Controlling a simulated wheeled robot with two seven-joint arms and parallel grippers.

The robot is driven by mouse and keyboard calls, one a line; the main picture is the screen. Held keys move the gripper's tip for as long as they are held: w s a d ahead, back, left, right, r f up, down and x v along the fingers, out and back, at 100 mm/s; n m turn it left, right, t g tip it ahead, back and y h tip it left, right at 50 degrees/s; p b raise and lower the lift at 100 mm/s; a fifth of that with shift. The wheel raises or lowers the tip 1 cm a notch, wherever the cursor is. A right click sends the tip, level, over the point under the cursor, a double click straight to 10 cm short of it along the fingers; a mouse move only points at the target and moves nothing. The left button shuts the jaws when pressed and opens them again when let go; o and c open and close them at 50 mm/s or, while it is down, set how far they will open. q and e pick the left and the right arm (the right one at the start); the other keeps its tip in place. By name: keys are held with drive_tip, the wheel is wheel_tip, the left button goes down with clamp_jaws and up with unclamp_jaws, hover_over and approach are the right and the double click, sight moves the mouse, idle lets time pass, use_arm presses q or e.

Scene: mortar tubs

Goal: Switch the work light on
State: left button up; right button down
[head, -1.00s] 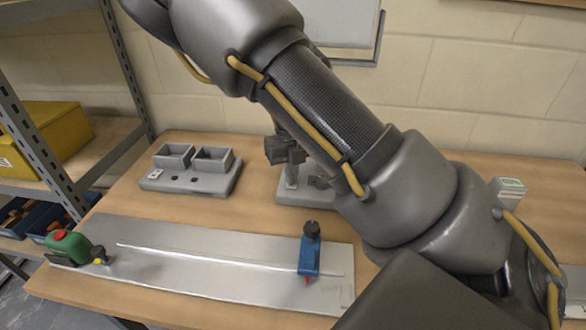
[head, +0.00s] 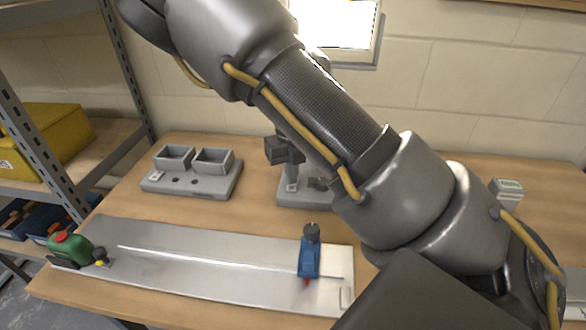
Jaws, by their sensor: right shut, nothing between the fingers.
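The work light (head: 338,24) is the framed panel at the top of the head view, on the wall. Its face glows bright white. My right gripper (head: 286,158) is partly hidden behind my own arm. It is shut and empty, just above a grey block (head: 291,199) on the table. A small light-coloured part, perhaps a switch, shows on that block under the fingers. I cannot tell whether the fingers touch it. The right end of the block is hidden by my arm. My left gripper is not in view.
A grey base with two open tubs (head: 190,190) stands left of the gripper. A metal plate (head: 200,270) in front carries a blue tool (head: 309,258) and a green tool (head: 70,248). A small device with a display (head: 508,193) stands at right. Shelving is at left.

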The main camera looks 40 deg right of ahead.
sight(291, 187)
wheel_tip(291, 187, up, 6)
drive_tip(key=p, duration=0.4)
drive_tip(key=shift+f, duration=0.2)
drive_tip(key=shift+f, duration=0.1)
wheel_tip(291, 187, down, 7)
drive_tip(key=b, duration=0.6)
drive_tip(key=shift+s, duration=0.1)
